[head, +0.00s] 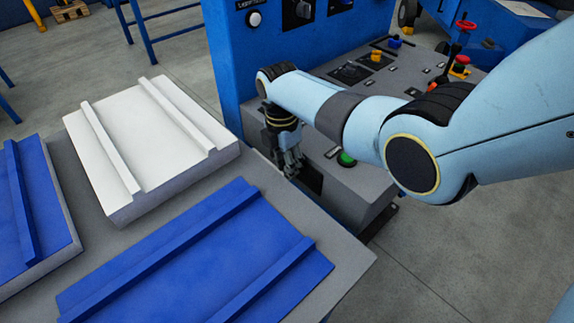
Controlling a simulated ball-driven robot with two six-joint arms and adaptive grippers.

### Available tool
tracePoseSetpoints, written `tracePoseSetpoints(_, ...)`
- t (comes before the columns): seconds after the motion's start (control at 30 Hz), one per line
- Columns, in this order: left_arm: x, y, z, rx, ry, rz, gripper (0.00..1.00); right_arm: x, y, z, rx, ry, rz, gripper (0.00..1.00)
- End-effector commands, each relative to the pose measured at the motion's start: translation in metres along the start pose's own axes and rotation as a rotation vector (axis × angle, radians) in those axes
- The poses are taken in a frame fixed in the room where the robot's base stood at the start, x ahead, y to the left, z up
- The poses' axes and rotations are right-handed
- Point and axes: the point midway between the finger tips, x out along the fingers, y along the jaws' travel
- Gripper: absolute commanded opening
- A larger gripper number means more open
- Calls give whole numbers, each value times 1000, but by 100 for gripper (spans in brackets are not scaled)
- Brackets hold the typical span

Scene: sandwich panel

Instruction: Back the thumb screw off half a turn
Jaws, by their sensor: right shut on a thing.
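My right gripper (291,164) points down at the near left end of the grey control console (352,186), beside the blue cabinet (238,70). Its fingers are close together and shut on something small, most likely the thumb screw. The screw itself is hidden by the fingers, so its angle cannot be made out. A green button (346,159) sits on the console just right of the gripper. My left gripper is not in view.
A grey table (352,262) at the left carries a white ribbed panel (150,130) and blue ribbed panels (200,262). The console top holds a red knob (463,59), a yellow-based switch and levers. My right arm covers part of the console.

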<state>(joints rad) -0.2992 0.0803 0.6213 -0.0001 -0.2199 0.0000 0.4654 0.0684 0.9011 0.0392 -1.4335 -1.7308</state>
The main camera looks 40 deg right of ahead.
Motion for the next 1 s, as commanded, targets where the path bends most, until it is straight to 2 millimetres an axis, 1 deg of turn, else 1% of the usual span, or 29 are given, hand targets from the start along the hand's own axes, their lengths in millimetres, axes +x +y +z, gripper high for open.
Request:
tracePoseSetpoints(0.23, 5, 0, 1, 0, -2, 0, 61, 1, 1, 1, 0, -4, -62, 0)
tracePoseSetpoints(0.67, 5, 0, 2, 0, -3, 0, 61, 1, 1, 1, 0, -4, -70, 0)
tracePoseSetpoints(0.7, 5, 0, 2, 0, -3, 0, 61, 1, 1, 1, 0, -4, -70, 29)
tracePoseSetpoints(0.83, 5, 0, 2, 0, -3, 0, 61, 1, 1, 1, 0, -3, -70, 46)
tracePoseSetpoints(1.0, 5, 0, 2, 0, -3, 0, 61, 0, 1, 0, 0, -3, -69, 47)
